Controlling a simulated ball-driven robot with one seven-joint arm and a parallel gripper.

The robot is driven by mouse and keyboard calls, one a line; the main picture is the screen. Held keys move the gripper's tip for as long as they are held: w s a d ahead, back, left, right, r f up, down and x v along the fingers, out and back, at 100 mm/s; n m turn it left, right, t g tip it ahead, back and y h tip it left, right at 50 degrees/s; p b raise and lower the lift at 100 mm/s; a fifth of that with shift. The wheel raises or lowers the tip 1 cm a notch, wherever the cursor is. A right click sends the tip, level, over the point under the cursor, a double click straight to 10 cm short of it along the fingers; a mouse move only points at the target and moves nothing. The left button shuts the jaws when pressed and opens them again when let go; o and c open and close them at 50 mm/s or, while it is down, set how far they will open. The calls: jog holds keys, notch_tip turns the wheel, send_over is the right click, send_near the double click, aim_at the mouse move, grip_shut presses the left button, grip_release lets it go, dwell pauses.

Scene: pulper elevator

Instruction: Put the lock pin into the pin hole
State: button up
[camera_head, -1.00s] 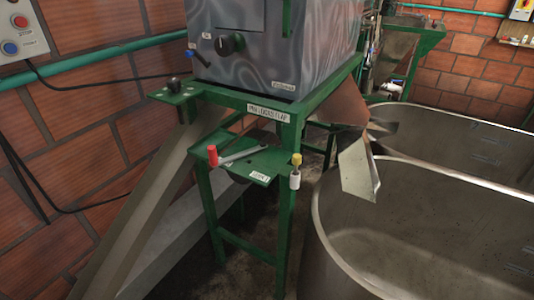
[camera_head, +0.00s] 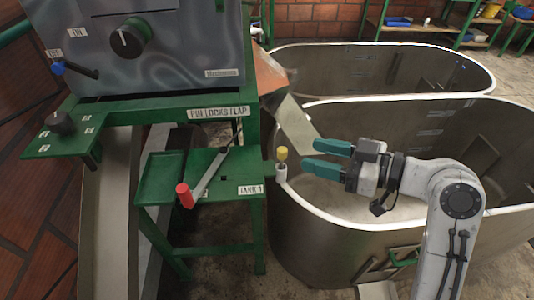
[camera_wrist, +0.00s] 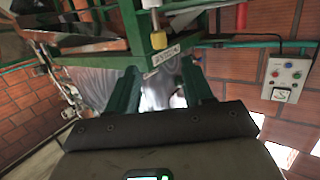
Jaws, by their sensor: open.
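The lock pin shows its yellow head (camera_head: 282,153) above a white holder (camera_head: 281,172) at the right corner of the green shelf. The wrist view shows the yellow head (camera_wrist: 158,39) beyond my fingers. My gripper (camera_head: 326,157) is open and empty, its teal fingers pointing left toward the yellow head, apart from it on the right. The fingers also flank the middle of the wrist view (camera_wrist: 160,80). A small dark spot on the green plate (camera_head: 222,178) may be the pin hole; I cannot tell. The pin's shaft is hidden.
A lever with a red grip (camera_head: 185,195) lies across the green plate, under the "PIN LOCKS FLAP" label (camera_head: 219,112). A metal chute flap (camera_head: 297,128) hangs behind the yellow head. Large steel tanks (camera_head: 480,105) fill the right. A grey machine (camera_head: 190,50) stands above.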

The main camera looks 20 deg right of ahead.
aim_at(282, 149)
jog(key=x, duration=0.2)
jog(key=p+x, duration=0.1)
jog(key=x, duration=0.5)
jog(key=shift+w+a+f+p, duration=0.1)
jog(key=shift+a+f+p, duration=0.05)
jog(key=shift+f+p, duration=0.2)
grip_shut()
